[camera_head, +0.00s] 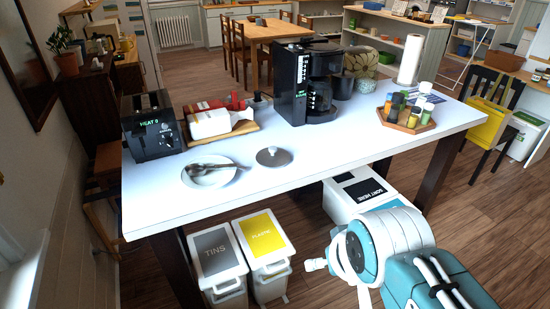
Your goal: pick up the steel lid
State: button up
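The steel lid (273,158) is a small round grey lid with a knob on top. It lies flat on the white tabletop (330,155), near the front edge. It is to the right of a white plate with a utensil on it and in front of the black coffee machine. Nothing covers it. My white and teal arm shows at the lower right, below and apart from the table edge. I cannot make out my gripper's fingers in this view.
The plate (193,178) is left of the lid. A black toaster (152,128), a white butter dish (209,124) and the coffee machine (292,88) stand behind. A wooden tray of jars (408,126) is at right. Bins (222,265) stand beneath. The tabletop right of the lid is clear.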

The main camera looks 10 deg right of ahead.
aim_at(273, 157)
jog(key=u, duration=5.3)
jog(key=k+j+z, duration=0.15)
jog(key=k+z, duration=0.6)
jog(key=z, duration=0.15)
jog(key=k+l+z, duration=0.15)
jog(key=k+z, duration=0.25)
jog(key=k+l+z, duration=0.3)
jog(key=z, duration=0.15)
jog(key=k+l+z, duration=0.45)
jog(key=i+j, duration=0.05)
jog(key=i, duration=0.05)
